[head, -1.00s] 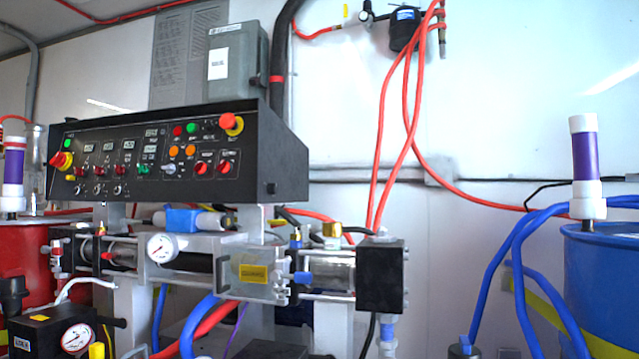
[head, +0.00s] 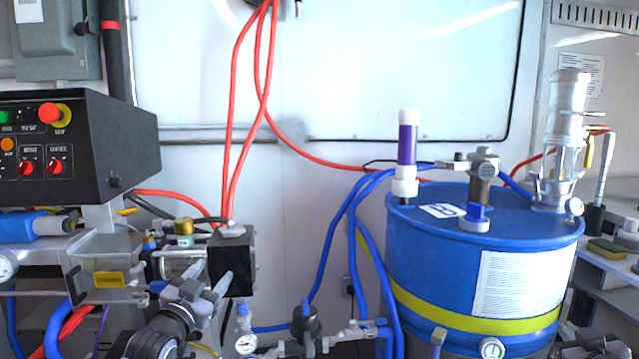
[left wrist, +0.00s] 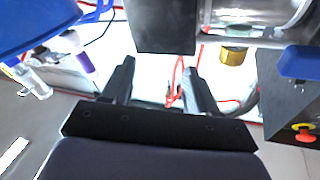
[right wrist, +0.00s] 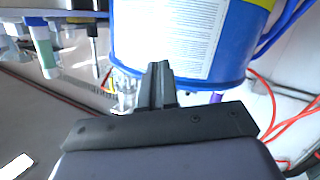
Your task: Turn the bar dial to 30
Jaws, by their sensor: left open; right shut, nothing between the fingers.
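I cannot tell which part is the bar dial. The control panel (head: 50,145) is cut off at the left of the head view, with red knobs (head: 40,166) on its face. A white round gauge (head: 5,267) is half cut off at the left edge, its reading unclear. My left gripper (head: 190,298) is in front of the pump's black block (head: 232,262). In the left wrist view my left gripper (left wrist: 160,66) is open and empty, apart from the block. My right gripper (right wrist: 160,66) is shut and empty, near the blue drum (right wrist: 235,60).
The blue drum (head: 430,260) stands at right with a white label (head: 518,283). Small gauges (head: 492,348) (head: 245,344) show low in front.

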